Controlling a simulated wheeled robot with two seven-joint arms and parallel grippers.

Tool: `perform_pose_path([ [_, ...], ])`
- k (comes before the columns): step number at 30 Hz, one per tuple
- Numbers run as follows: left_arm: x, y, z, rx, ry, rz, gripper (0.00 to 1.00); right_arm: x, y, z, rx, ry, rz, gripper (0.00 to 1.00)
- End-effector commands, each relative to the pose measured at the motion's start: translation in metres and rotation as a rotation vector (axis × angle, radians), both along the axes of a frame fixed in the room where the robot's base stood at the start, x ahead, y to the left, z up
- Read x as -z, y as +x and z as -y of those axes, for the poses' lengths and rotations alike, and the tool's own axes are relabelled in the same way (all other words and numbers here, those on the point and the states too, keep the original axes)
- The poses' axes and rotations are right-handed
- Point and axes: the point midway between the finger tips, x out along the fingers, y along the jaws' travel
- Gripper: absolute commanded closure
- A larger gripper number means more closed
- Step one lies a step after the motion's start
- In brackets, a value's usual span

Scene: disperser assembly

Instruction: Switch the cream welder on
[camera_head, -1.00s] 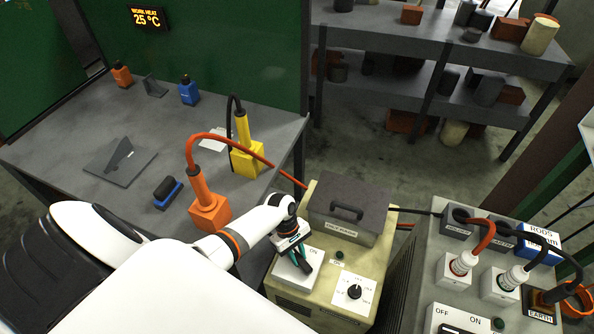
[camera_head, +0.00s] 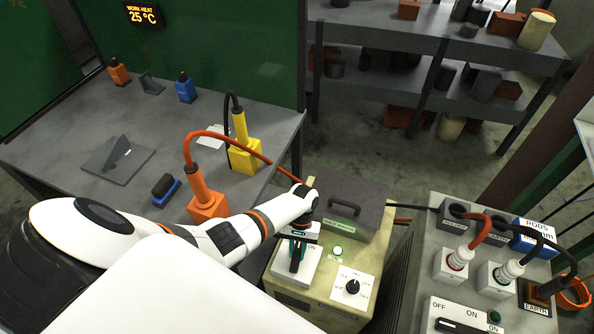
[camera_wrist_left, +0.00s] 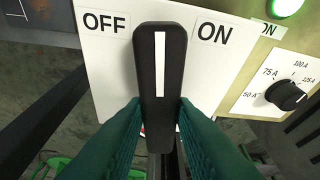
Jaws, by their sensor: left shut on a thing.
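The cream welder (camera_head: 322,273) stands beside the bench, with a dark grey lid and handle on top. Its white switch plate (camera_head: 309,274) carries OFF and ON labels. In the left wrist view, the black switch handle (camera_wrist_left: 160,65) with a white stripe points up between OFF and ON in the picture. My left gripper (camera_head: 296,262) is shut on this handle, its teal fingers on both sides. The welder's green lamp (camera_head: 337,250) is lit bright; it also glows in the left wrist view (camera_wrist_left: 286,6). My right gripper is not in view.
The welder's current dial (camera_head: 352,287) sits right of the switch. A grey unit (camera_head: 415,285) with sockets, plugs and its own OFF/ON switch stands to the right. Orange (camera_head: 207,207) and yellow (camera_head: 243,157) holders with cables stand on the bench (camera_head: 90,190).

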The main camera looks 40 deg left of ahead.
Motion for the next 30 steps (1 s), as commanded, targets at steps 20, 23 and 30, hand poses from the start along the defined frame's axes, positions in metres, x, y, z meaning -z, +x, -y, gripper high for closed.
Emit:
perform_pose_path([
  [20,0.0007,-0.0004,0.0017,0.179,-0.001,-0.001,0.99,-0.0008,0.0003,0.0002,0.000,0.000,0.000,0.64],
  [23,0.0008,-0.0005,0.0017,0.180,0.000,-0.001,0.99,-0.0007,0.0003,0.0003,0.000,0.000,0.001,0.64],
  [30,0.0007,-0.0005,0.0016,0.179,0.000,-0.001,0.62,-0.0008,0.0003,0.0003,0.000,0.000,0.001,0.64],
])
